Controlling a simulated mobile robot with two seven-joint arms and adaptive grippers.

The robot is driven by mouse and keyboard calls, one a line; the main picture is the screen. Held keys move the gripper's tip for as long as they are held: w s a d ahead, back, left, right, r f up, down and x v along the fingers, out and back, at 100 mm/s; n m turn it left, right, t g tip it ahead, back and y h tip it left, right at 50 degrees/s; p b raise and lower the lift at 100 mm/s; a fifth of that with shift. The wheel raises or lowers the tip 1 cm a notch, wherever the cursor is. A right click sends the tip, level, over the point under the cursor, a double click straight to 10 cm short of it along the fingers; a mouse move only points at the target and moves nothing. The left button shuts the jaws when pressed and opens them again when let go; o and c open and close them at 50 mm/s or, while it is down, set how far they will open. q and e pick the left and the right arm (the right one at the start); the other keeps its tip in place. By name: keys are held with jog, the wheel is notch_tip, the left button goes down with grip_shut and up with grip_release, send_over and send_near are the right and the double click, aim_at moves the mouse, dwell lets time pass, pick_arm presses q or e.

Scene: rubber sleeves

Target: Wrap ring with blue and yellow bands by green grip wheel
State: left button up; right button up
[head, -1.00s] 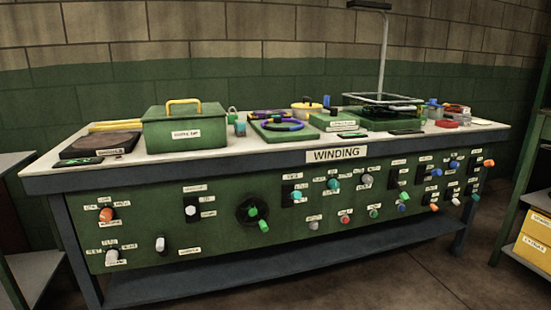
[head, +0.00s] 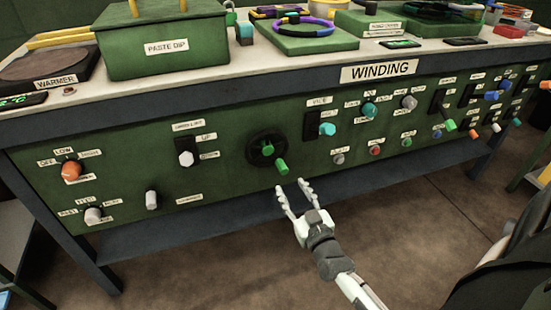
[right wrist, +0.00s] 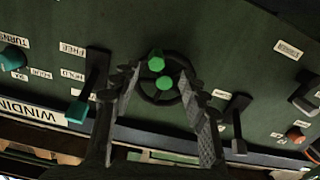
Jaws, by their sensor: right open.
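The black wheel (head: 255,157) with a green hub and a green grip (head: 281,167) is on the green front panel below. My right gripper (head: 291,186) is open and empty, just in front of and below the green grip. In the right wrist view the wheel's green grip (right wrist: 155,62) shows between the spread fingers, apart from them. My left gripper is not in view.
Levers and knobs crowd the panel: a teal lever (head: 327,129) right of the wheel, a white knob (head: 186,159) left of it. A green PASTE DIP box (head: 165,45) stands on the bench top (head: 230,72).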

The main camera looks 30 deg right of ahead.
aim_at(285, 173)
jog(key=shift+r+x, duration=0.1)
jog(key=shift+x, duration=1.85)
jog(key=shift+r+x, duration=0.15)
jog(key=shift+x, duration=1.8)
jog(key=shift+d, duration=0.2)
grip_shut()
